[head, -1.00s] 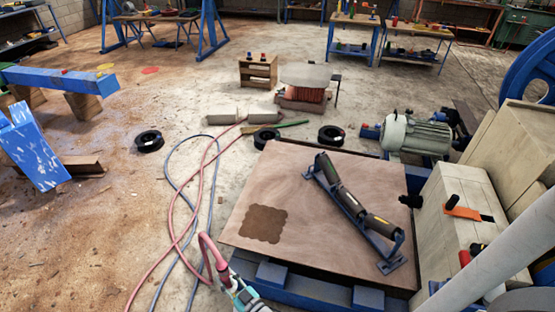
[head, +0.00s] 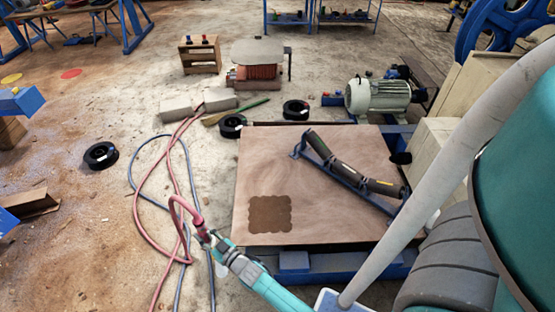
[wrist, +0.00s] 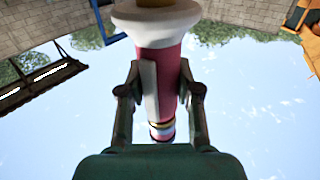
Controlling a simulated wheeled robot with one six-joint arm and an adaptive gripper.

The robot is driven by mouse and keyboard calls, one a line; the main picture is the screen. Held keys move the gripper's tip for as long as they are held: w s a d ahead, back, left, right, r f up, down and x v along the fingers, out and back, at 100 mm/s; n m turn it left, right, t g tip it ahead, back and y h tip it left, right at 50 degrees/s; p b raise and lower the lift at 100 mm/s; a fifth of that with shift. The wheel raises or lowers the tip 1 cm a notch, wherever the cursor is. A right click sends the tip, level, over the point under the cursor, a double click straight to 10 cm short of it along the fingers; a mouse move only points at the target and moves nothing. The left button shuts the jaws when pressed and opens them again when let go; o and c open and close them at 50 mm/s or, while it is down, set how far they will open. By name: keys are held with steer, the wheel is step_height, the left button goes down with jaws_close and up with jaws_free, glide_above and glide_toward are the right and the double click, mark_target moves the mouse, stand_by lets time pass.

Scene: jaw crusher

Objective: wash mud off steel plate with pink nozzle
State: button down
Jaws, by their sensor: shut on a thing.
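The steel plate (head: 335,222) lies on a blue frame in the head view, brownish and smeared. A dark brown mud patch (head: 270,214) with a scalloped edge is on its near left part. My gripper (head: 209,238) is left of the plate's near left corner and shut on the pink nozzle (head: 198,224), whose pink hose loops up and over beside it. In the wrist view, my gripper's fingers (wrist: 160,88) close on both sides of the pink nozzle (wrist: 167,60), which has a white collar. No water spray is visible.
A blue-framed roller set (head: 350,176) lies across the plate's right part. Pink and blue hoses (head: 142,200) coil on the floor to the left. Black rings (head: 101,155) lie on the floor. An electric motor (head: 377,96) stands behind the plate.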

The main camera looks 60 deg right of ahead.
steer(key=d+r+m+g+h, duration=0.1)
steer(key=d+m+h, duration=0.3)
steer(key=d, duration=1.8)
steer(key=s+d+r+m+g+h, duration=0.15)
steer(key=s+d, duration=0.25)
steer(key=d, duration=0.6)
steer(key=s+d+g+h, duration=0.1)
steer(key=s+d+h, duration=0.2)
steer(key=d, duration=0.6)
steer(key=shift+s+a, duration=2.65)
steer(key=shift+a, duration=1.45)
steer(key=shift+w+a, duration=2.5)
steer(key=shift+w, duration=1.75)
steer(key=w+d, duration=0.5)
steer(key=d, duration=0.3)
steer(key=shift+d+r, duration=0.2)
steer(key=shift+d, duration=0.05)
steer(key=shift+w+y, duration=0.1)
steer(key=shift+y, duration=0.15)
